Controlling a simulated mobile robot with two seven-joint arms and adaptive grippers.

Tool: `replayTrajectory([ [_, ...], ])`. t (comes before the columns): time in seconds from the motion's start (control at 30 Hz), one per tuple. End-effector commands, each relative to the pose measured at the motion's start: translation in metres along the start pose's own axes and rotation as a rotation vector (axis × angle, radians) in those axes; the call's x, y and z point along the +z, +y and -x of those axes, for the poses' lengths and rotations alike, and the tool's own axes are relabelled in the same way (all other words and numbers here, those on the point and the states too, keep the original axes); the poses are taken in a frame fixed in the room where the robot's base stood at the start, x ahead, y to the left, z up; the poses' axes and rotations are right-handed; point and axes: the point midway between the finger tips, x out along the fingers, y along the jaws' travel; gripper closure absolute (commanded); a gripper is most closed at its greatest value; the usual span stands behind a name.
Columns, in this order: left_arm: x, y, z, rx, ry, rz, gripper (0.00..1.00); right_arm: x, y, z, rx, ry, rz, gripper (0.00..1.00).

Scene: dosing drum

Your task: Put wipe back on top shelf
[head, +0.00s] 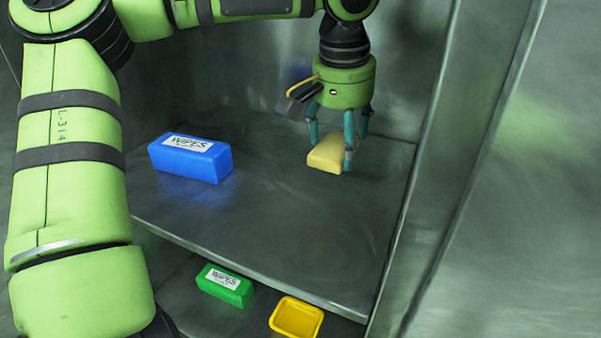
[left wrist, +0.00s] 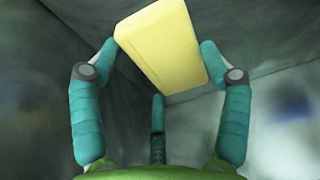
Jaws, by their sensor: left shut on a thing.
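The wipe is a pale yellow block (head: 327,154). It is at the right part of the top shelf (head: 280,235), at or just above its surface; I cannot tell whether it touches. My left gripper (head: 334,145) comes down from above and is shut on the wipe. In the left wrist view the wipe (left wrist: 160,45) sits tilted between the teal fingers, with a third finger behind. My right gripper is not in view.
A blue wipes box (head: 190,158) stands at the left on the top shelf. On the lower shelf are a green wipes box (head: 225,285) and a yellow tray (head: 297,318). A metal cabinet wall (head: 440,150) rises close to the right of my gripper. The front of the top shelf is clear.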

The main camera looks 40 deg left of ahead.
Motion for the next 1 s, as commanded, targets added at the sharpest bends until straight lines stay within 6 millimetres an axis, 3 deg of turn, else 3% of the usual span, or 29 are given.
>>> replayTrajectory([
  [0.1, 0.018, -0.022, -0.011, 0.006, -0.003, 0.001, 0.49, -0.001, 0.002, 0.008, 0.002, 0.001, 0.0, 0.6],
  [0.3, 0.035, -0.043, -0.025, 0.004, 0.0, 0.001, 0.49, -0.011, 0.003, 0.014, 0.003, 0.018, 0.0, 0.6],
  [0.47, 0.04, -0.048, -0.033, 0.001, -0.002, -0.001, 0.49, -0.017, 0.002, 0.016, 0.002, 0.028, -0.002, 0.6],
  [0.7, 0.045, -0.048, -0.065, 0.0, -0.003, 0.0, 0.5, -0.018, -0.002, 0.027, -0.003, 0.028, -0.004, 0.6],
  [0.97, 0.045, -0.048, -0.07, 0.0, 0.0, 0.001, 0.5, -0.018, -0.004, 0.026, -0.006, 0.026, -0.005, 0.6],
  [1.0, 0.045, -0.048, -0.07, 0.0, -0.001, 0.001, 0.07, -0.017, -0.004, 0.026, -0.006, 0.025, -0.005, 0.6],
])
